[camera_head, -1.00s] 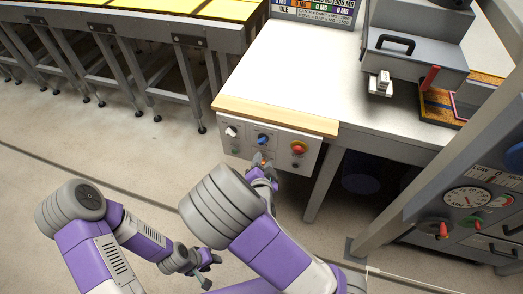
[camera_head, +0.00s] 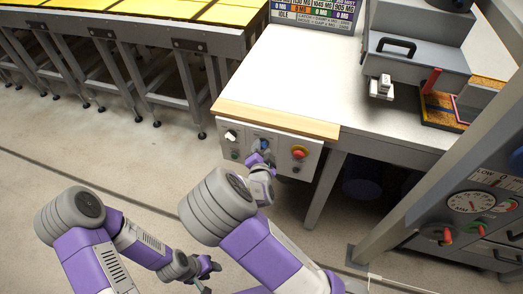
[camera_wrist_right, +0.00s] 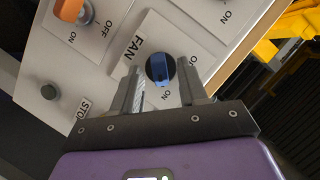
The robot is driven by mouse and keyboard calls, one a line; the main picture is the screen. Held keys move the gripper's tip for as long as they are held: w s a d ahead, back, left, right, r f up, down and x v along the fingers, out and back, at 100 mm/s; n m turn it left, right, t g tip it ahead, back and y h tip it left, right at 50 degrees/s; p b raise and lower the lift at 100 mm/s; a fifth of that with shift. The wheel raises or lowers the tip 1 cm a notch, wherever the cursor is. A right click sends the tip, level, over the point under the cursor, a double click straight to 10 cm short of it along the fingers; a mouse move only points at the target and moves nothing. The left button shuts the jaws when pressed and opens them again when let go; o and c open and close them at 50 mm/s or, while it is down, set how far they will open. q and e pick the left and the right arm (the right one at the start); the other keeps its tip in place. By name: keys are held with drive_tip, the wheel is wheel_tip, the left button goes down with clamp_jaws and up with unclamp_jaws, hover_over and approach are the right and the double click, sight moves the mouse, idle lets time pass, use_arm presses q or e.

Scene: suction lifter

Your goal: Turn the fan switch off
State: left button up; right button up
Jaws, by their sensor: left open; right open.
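The fan switch is a blue knob (camera_wrist_right: 160,71) on a plate marked FAN on the light control panel (camera_wrist_right: 117,50). It also shows in the head view (camera_head: 264,144). The knob's raised handle seems to point toward the ON mark; the other mark is partly hidden. My right gripper (camera_wrist_right: 158,74) is open, with one finger on each side of the knob and a visible gap at each side. In the head view my right wrist hides the panel below the knob. My left gripper (camera_head: 210,267) is open and empty, low over the floor, away from the panel.
An orange knob (camera_wrist_right: 73,12) and a dark grey button (camera_wrist_right: 49,91) are on the panel nearby. The wooden table edge (camera_head: 275,117) juts above the panel.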

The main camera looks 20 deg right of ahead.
clamp_jaws()
drive_tip(key=shift+w+a+n+g+h+p, duration=0.2)
drive_tip(key=shift+n+g+h+p, duration=0.75)
drive_tip(key=shift+n+p, duration=1.15)
drive_tip(key=shift+w+a+n+g+h+p, duration=0.15)
drive_tip(key=shift+n+g+h+p, duration=0.35)
drive_tip(key=shift+n+h+p, duration=1.2)
drive_tip(key=shift+w+a+n+g+h+p, duration=0.2)
drive_tip(key=shift+n+g+h+p, duration=0.55)
drive_tip(key=shift+n+p, duration=1.75)
drive_tip(key=shift+s, duration=0.15)
unclamp_jaws()
drive_tip(key=shift+a, duration=0.1)
